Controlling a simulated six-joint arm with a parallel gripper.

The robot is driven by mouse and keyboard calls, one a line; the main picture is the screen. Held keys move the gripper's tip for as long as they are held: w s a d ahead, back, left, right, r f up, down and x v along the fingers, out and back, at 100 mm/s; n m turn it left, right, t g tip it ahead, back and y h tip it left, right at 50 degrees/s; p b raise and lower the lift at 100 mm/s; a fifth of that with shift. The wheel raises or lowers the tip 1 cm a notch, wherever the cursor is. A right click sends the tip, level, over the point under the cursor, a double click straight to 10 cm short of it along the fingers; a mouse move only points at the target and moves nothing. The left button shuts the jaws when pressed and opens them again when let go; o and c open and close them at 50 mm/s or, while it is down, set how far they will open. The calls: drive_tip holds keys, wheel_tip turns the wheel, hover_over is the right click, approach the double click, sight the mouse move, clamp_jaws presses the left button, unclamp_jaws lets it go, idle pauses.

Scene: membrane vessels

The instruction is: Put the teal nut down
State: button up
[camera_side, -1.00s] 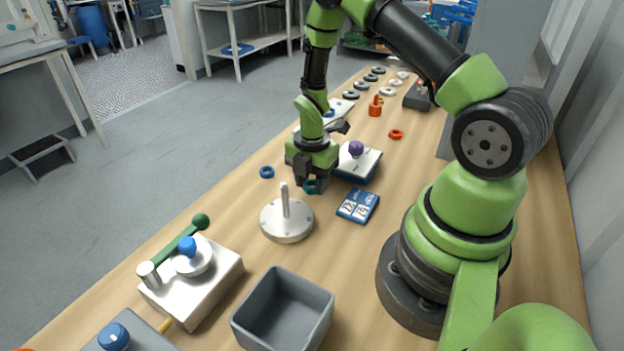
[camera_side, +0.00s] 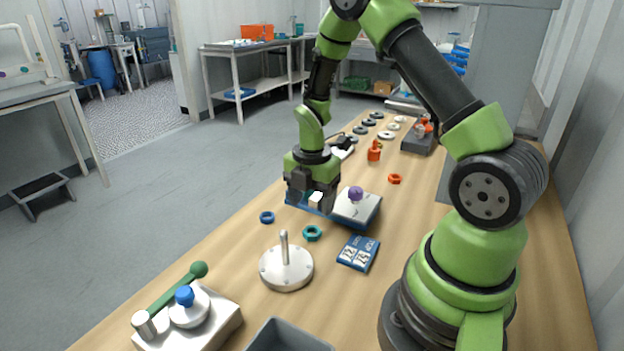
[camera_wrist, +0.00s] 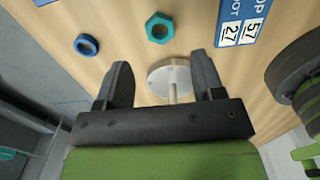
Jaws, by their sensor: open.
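The teal nut (camera_side: 312,233) lies flat on the wooden bench, behind the round metal base with its upright post (camera_side: 286,266). It also shows in the wrist view (camera_wrist: 159,28), beyond my fingertips and apart from them. My gripper (camera_side: 312,203) is open and empty, raised above the bench behind the nut in the side view. In the wrist view my two fingers (camera_wrist: 163,82) are spread wide, with the round base (camera_wrist: 168,77) seen between them.
A blue nut (camera_side: 267,217) lies left of the teal nut. A blue number card (camera_side: 358,253) lies to its right. A block with a purple knob (camera_side: 356,207) stands behind. A white block with a blue knob (camera_side: 190,315) and a grey bin (camera_side: 285,340) are in front.

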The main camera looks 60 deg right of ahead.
drive_tip(key=s+a+r+m+t, duration=0.25)
drive_tip(key=r+m, duration=0.25)
drive_tip(key=r, duration=0.4)
drive_tip(key=s+a+r+m+t, duration=0.1)
drive_tip(key=a+r+m, duration=0.35)
drive_tip(key=r, duration=0.45)
drive_tip(key=s+a+r+m+t+y, duration=0.2)
drive_tip(key=s+a+r+m, duration=0.4)
drive_tip(key=s+m, duration=0.3)
drive_tip(key=m+t, duration=0.1)
drive_tip(key=m, duration=0.2)
drive_tip(key=shift+s+a+t, duration=0.15)
drive_tip(key=shift+s+t, duration=0.2)
